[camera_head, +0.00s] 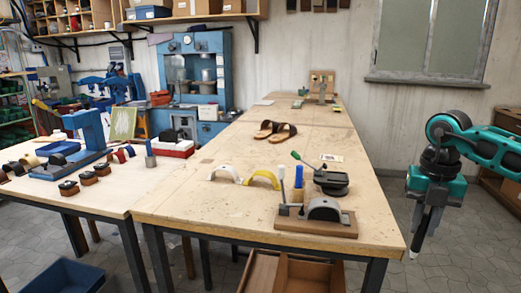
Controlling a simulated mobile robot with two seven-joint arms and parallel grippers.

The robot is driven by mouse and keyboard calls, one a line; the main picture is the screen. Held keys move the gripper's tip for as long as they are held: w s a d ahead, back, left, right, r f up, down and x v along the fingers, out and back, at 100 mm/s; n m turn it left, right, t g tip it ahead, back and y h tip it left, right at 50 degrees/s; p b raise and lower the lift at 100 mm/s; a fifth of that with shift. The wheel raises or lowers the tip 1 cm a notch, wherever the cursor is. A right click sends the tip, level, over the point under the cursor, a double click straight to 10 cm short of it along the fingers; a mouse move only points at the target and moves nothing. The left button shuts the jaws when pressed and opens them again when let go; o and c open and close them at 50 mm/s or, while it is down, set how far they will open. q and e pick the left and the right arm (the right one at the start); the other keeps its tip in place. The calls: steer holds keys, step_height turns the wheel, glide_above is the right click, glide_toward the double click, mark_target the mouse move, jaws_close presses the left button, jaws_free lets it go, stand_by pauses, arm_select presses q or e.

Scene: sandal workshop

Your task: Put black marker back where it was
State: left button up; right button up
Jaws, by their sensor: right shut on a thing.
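My right gripper (420,238) hangs at the right, off the table's right edge and above the floor. It points down and is shut on a thin dark item with a pale tip, which looks like the black marker (414,253); the fingers hide most of it. On the table, a small wooden holder (297,190) near the front edge has a blue marker (299,176) standing upright in it. My left gripper is not in view.
The long wooden table (210,205) bears a dark device on a wooden base (316,222), a black round tool (331,182), yellow (263,178) and white curved pieces (226,173), and brown sandals (276,131). Open drawers (290,272) show below.

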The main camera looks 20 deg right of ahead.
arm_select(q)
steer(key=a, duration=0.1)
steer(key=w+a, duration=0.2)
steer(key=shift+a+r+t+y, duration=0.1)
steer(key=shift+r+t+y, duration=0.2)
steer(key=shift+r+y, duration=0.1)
arm_select(e)
steer(key=w+a+f+m, duration=0.1)
steer(key=a+f+m, duration=0.2)
steer(key=a+m, duration=1)
steer(key=w+a+f+m, duration=0.1)
steer(key=a+f+m, duration=0.3)
steer(key=a+m, duration=1)
steer(key=shift+a+f, duration=0.3)
